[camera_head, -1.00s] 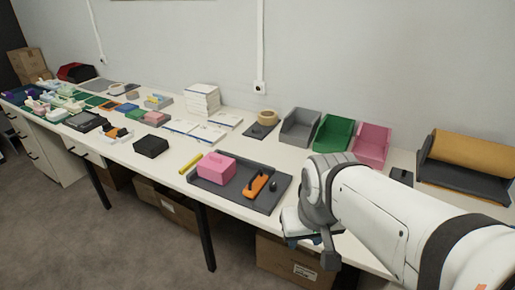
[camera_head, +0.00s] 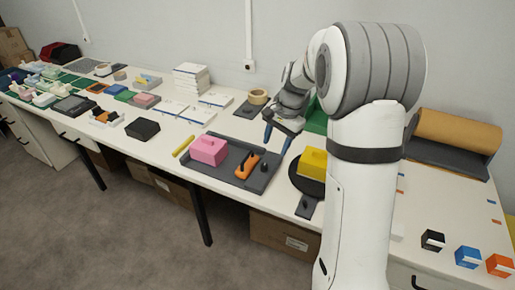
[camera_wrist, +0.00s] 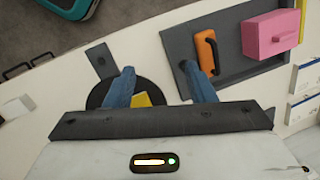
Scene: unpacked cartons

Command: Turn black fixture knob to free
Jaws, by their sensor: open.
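A round black fixture (camera_head: 305,184) stands on the table right of the tray, with a yellow block (camera_head: 313,162) on it. A dark plate with a small black knob (camera_head: 307,202) sticks out from its front side; the plate also shows in the wrist view (camera_wrist: 101,60). The knob's setting is too small to tell. My gripper (camera_head: 278,138) is open and empty, blue fingers pointing down, above the table behind the tray and fixture. In the wrist view, my gripper (camera_wrist: 159,71) partly covers the round fixture (camera_wrist: 98,94) and the yellow block (camera_wrist: 141,99).
A dark tray (camera_head: 225,174) holds a pink box (camera_head: 208,150) and an orange piece with a black handle (camera_head: 247,165). Black, blue and orange blocks (camera_head: 467,257) stand at the right front. My arm hides part of the table and bins.

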